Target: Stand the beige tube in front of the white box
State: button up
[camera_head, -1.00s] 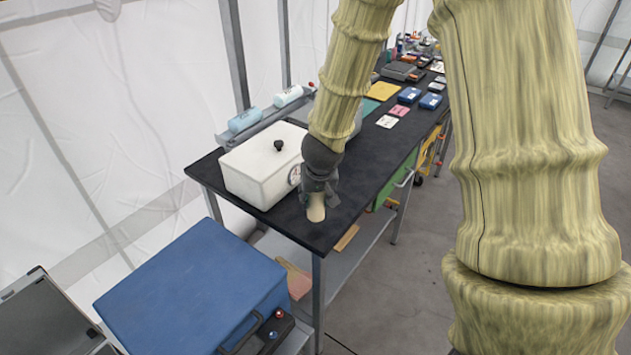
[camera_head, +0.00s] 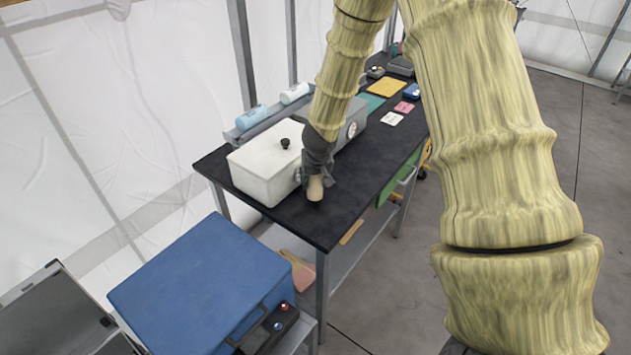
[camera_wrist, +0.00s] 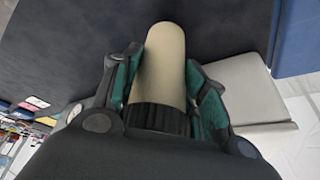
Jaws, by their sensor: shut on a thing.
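The beige tube (camera_head: 315,189) is in my gripper (camera_head: 317,174), over the black tabletop at the right side of the white box. My gripper is shut on the tube, with a finger on each side of it in the wrist view (camera_wrist: 163,75). The tube's free end points down. I cannot tell whether it touches the table. The white box (camera_head: 262,166) has a dark knob on its lid and stands at the table's near left end. Its right side is partly hidden by my gripper. A pale box surface shows at the right of the wrist view (camera_wrist: 242,88).
A blue case (camera_head: 205,285) stands below the table's near end. Blue-white bottles (camera_head: 252,118) lie behind the box. Cards (camera_head: 391,118) and a yellow sheet (camera_head: 386,87) lie farther along the black table (camera_head: 350,190). Bare tabletop lies right of the tube.

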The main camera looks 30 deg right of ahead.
jog(key=shift+f, duration=0.85)
jog(key=shift+f, duration=0.1)
jog(key=o, duration=1.1)
jog(key=shift+v, duration=6.1)
